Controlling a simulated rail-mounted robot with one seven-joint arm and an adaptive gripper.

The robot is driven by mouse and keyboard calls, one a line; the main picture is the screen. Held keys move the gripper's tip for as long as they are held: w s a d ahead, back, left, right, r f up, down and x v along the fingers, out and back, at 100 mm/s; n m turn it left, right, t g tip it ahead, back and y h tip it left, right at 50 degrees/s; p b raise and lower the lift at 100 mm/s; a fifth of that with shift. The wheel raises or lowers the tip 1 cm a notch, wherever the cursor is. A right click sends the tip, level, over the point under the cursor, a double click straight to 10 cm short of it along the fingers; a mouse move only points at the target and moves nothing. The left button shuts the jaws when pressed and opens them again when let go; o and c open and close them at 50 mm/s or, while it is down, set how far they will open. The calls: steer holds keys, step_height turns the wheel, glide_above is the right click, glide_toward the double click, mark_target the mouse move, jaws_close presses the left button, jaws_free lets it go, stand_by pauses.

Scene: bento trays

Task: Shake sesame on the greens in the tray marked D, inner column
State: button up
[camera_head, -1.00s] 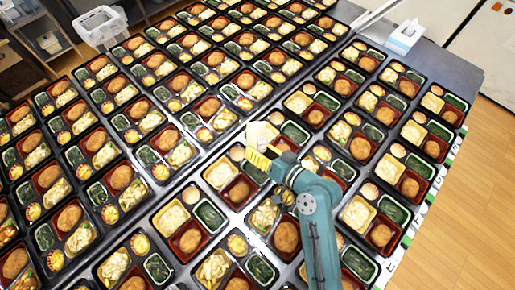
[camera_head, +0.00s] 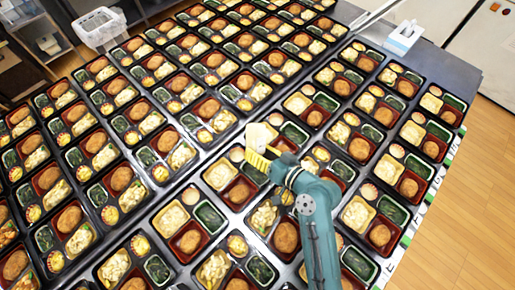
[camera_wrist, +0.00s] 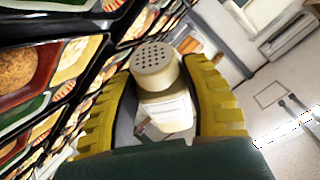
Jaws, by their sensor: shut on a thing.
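My gripper (camera_head: 262,152) is shut on a pale sesame shaker (camera_head: 259,134) above the trays right of the table's middle. In the wrist view, the yellow fingers grip the shaker's body (camera_wrist: 166,112) from both sides. Its cream cap (camera_wrist: 155,62) with several holes shows between them. Dark greens (camera_head: 294,133) lie in a tray compartment just right of the shaker, and more greens (camera_head: 208,216) lie in a tray to the lower left. The small labels on the table's right edge are too small to read surely, so I cannot tell which tray is D.
Rows of black bento trays (camera_head: 125,185) cover most of the table, with little bare room. A white tissue box (camera_head: 402,39) stands at the far right corner. A white bin (camera_head: 100,27) stands beyond the far left edge. Wooden floor (camera_head: 470,215) lies to the right.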

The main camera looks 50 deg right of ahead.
mark_target(256, 146)
steer(key=shift+p, duration=0.3)
steer(key=shift+r, duration=0.1)
steer(key=shift+r+p, duration=1.45)
steer(key=shift+r, duration=0.25)
steer(key=shift+f+b, duration=1.4)
steer(key=shift+f, duration=0.35)
steer(key=shift+r, duration=0.1)
steer(key=shift+r+p, duration=1.45)
steer(key=shift+r, duration=0.2)
steer(key=shift+f+b, duration=1.4)
steer(key=shift+f, duration=0.35)
